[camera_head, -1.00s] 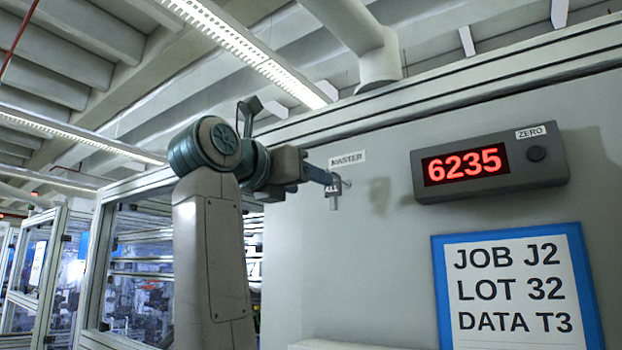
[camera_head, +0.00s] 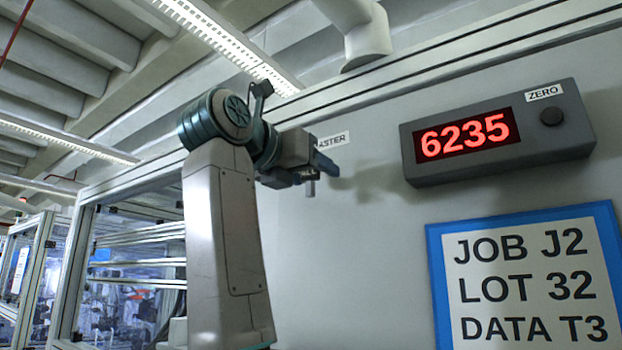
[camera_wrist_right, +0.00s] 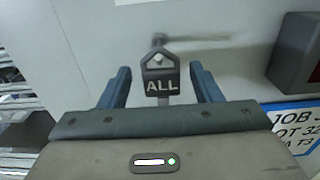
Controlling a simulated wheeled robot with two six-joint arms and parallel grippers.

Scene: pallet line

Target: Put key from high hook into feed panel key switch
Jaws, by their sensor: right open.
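The key has a dark head marked ALL (camera_wrist_right: 161,80) with a pointed top and a hole. It hangs at a metal hook (camera_wrist_right: 160,42) on the wall. My right gripper (camera_wrist_right: 160,68) is open, with one blue finger on each side of the key head and visible gaps between. In the head view the right gripper (camera_head: 318,168) is at the wall under a partly covered label, and the key's metal lower end (camera_head: 311,188) shows below the fingers. The feed panel key switch and my left gripper are not in view.
A display box reading 6235 (camera_head: 466,137), with a round knob labelled ZERO, juts from the wall to the right. A blue-framed sign (camera_head: 434,270) is below it. A framed glass enclosure (camera_head: 72,260) stands at the left. The wall between gripper and display is clear.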

